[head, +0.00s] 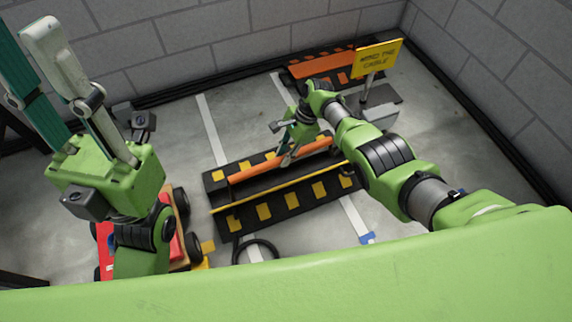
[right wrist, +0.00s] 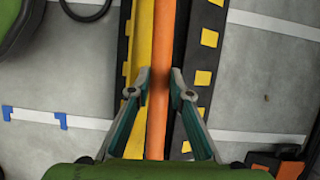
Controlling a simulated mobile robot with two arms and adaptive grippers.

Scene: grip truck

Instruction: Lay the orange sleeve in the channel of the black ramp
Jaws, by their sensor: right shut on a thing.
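The black ramp (head: 292,198) with yellow patches lies on the floor in the middle of the head view. The orange sleeve (head: 250,172) is a long straight bar running along the ramp's length, over its channel. My right gripper (head: 287,160) is shut on the sleeve from above. In the right wrist view the sleeve (right wrist: 163,40) passes between the fingertips (right wrist: 160,78), lined up with the ramp (right wrist: 207,62). Whether it rests on the channel floor or hangs just above is hard to tell. My left gripper (head: 28,28) is raised at the left, fingers apart and empty.
A yellow strip (head: 225,209) runs along the ramp's near side. A black cable ring (head: 256,250) lies in front. A red truck (head: 192,222) is partly hidden by my left arm. An orange-black ramp (head: 310,68) and a yellow sign (head: 377,58) stand near the back wall.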

